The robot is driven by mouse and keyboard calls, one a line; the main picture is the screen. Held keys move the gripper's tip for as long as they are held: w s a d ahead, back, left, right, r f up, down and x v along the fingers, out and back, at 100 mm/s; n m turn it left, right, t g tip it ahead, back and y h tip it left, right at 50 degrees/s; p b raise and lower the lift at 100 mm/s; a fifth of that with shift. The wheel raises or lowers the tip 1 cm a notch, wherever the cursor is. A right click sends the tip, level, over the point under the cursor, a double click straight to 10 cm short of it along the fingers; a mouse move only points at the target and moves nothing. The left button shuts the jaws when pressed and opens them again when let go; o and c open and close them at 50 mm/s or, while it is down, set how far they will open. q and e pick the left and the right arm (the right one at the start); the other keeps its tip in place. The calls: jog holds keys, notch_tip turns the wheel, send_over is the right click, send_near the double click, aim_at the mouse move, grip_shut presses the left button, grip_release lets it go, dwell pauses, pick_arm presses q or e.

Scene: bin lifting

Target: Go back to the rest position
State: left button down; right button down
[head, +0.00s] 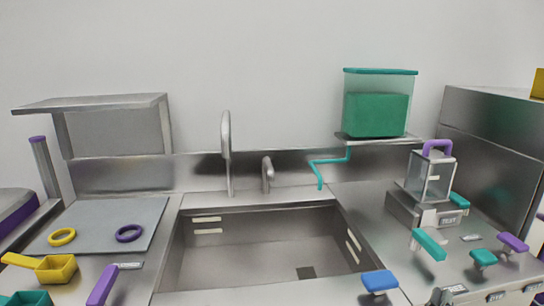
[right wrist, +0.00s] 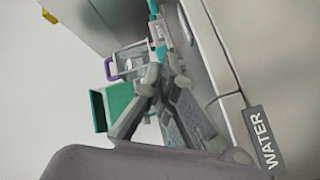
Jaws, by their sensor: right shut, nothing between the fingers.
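My right gripper (head: 448,295) shows only as a small grey tip at the bottom edge of the head view, in front of the right counter. In the right wrist view my right gripper (right wrist: 158,80) has its fingers together, with nothing held between them. A clear bin (head: 380,77) with a teal rim and green contents stands on a small wall shelf, well apart from the gripper. A green, teal-rimmed shape (right wrist: 117,100), which looks like this bin, shows behind the fingers in the right wrist view. My left gripper is not in view.
A steel sink (head: 260,250) lies in the middle. The right counter holds a clear jug with a purple handle (head: 437,147) and several coloured handles. A grey board (head: 95,222) with yellow and purple rings lies left. A WATER label (right wrist: 265,142) hangs nearby.

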jog(key=s+a+f+m+g+y, duration=0.1)
jog(key=s+a+f+g+y, duration=0.2)
jog(key=f, duration=0.5)
jog(key=s+a+f+g+y, duration=0.1)
jog(key=s+f+y, duration=0.2)
jog(key=s+f, duration=0.3)
jog(key=s+a+f+m+g+y, duration=0.1)
jog(key=s+a+f+g+y, duration=0.4)
jog(key=s+a+f, duration=0.55)
jog(key=s+d+f+g+p, duration=0.1)
jog(key=s+f, duration=0.1)
jog(key=f, duration=1.1)
jog(key=s+d+f+g+p, duration=0.1)
jog(key=s+f+p, duration=0.15)
jog(key=f, duration=0.95)
pick_arm(q)
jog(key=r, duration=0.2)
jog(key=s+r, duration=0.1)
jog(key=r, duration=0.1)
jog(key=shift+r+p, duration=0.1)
jog(key=shift+p, duration=0.3)
pick_arm(e)
jog(key=s+d+f, duration=0.3)
jog(key=s+f, duration=0.9)
jog(key=s, duration=0.4)
jog(key=shift+f+g, duration=0.25)
jog(key=shift+g, duration=0.15)
